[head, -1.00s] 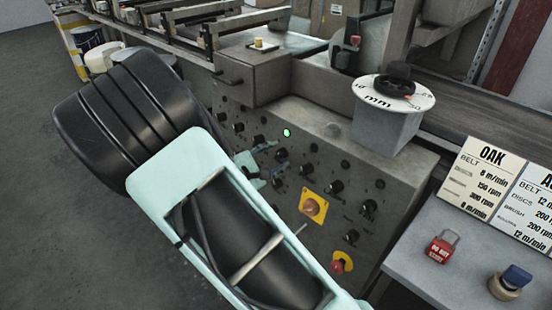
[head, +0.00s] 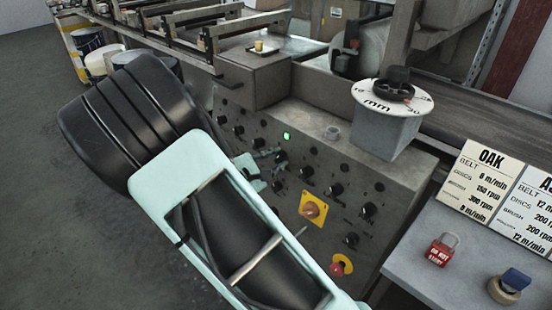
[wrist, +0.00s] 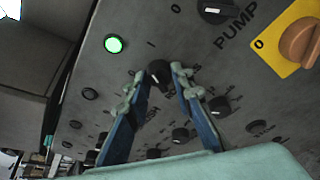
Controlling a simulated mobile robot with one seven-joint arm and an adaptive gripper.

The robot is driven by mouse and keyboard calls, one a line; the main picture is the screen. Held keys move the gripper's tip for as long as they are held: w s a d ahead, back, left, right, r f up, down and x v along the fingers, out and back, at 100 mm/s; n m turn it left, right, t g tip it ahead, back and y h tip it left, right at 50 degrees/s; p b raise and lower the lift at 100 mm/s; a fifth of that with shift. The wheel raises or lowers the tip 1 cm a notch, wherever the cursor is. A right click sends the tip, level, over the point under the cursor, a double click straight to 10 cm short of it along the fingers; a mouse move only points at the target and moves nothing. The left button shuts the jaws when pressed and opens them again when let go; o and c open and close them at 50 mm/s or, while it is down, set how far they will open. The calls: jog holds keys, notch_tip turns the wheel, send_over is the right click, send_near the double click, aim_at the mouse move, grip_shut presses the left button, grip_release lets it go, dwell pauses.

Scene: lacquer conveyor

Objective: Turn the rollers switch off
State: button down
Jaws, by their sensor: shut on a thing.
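The control panel (head: 330,155) carries rows of black knobs. In the wrist view my gripper (wrist: 158,85) has its two fingers around a black rotary knob (wrist: 159,72), shut on it. A "0" and an "I" mark stand beside that knob. Its label is mostly hidden by the fingers; only what looks like "RS" shows by the right finger. I cannot tell which mark the knob points to. In the head view my gripper (head: 262,163) is at the panel's left part, and the held knob is hidden there. A lit green lamp (wrist: 114,44) is near the knob.
The PUMP knob (wrist: 214,11) and an orange switch on a yellow plate (head: 314,208) are close by. A red button (head: 338,268) is lower down. A side table (head: 405,255) holds a red padlock (head: 440,252). A mm dial (head: 425,103) stands on top.

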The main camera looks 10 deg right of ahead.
jog(key=n+p, duration=0.1)
jog(key=p, duration=0.1)
jog(key=n+p, duration=0.1)
jog(key=shift+r+g+p, duration=0.3)
jog(key=shift+r+p, duration=0.05)
jog(key=n+g+p, duration=0.1)
jog(key=n+p, duration=0.2)
jog(key=p, duration=0.1)
jog(key=n+p, duration=0.2)
jog(key=p, duration=0.1)
jog(key=shift+w, duration=0.1)
jog(key=shift+f+n+g+h+p, duration=0.25)
jog(key=shift+n+g+h+p, duration=0.25)
jog(key=shift+n+p, duration=0.9)
jog(key=c, duration=1.7)
grip_release()
jog(key=shift+a, duration=0.1)
jog(key=v, duration=1.2)
jog(key=shift+r, duration=0.2)
